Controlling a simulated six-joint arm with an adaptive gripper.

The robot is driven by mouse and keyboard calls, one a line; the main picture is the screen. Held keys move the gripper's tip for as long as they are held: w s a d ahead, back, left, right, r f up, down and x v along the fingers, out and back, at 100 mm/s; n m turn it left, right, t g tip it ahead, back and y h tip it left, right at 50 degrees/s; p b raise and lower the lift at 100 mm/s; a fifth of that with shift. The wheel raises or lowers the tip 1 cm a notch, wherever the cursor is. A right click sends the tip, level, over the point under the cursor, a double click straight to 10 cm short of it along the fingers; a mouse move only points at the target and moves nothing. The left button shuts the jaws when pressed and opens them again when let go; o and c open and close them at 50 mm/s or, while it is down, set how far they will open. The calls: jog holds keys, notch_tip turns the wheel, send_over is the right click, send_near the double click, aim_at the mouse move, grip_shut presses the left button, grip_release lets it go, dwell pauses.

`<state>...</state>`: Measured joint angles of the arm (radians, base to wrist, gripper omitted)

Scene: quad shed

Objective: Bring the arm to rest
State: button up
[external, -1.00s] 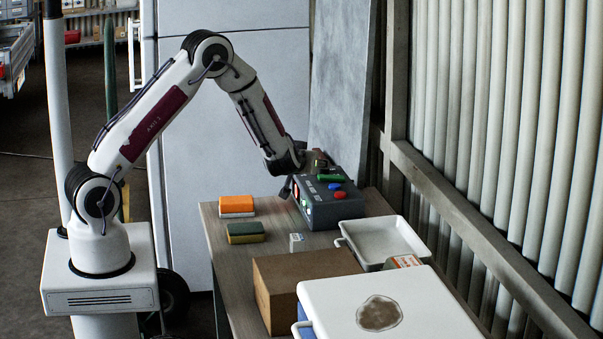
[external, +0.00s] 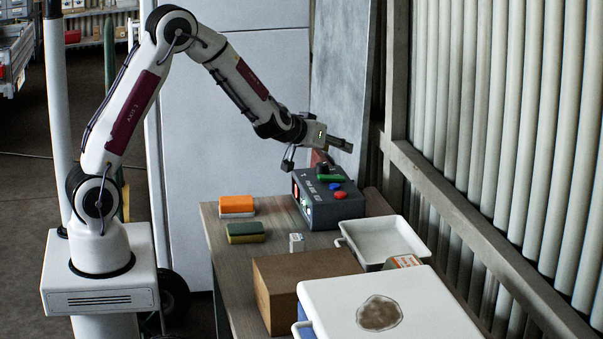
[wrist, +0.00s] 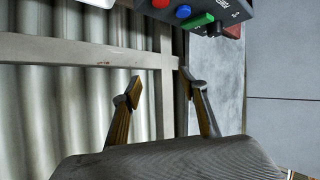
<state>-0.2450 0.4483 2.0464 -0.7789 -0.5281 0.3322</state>
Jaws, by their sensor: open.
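My gripper (external: 342,144) is raised above the back of the dark grey control box (external: 322,208) and points right, toward the corrugated wall. In the wrist view my gripper (wrist: 162,88) shows its two fingers spread apart with nothing between them. The control box (wrist: 224,8) is at the top of the wrist view, apart from the fingers. It carries a green part, a blue button and a red button on top.
The wooden table (external: 222,268) holds an orange sponge (external: 236,204), a green-and-yellow sponge (external: 246,232), a white tray (external: 386,242), a cardboard box (external: 275,295) and a white-lidded cooler (external: 440,300). The corrugated wall (external: 500,110) with its rail stands to the right.

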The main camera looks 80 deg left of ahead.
jog(key=s+d+r+m+h, duration=0.35)
jog(key=s+d+r, duration=0.3)
jog(key=d, duration=0.45)
jog(key=s+d+r+m+h, duration=0.3)
jog(key=s+d+r+h, duration=0.15)
jog(key=s+d, duration=0.4)
jog(key=s+d+f+m+g, duration=0.1)
jog(key=s+d+g, duration=0.1)
jog(key=s, duration=1)
jog(key=s+d+f+m+g, duration=0.1)
jog(key=s+d+m+g, duration=0.1)
jog(key=s, duration=0.9)
jog(key=shift+s+d, duration=0.4)
jog(key=shift+d, duration=0.35)
jog(key=shift+c, duration=0.4)
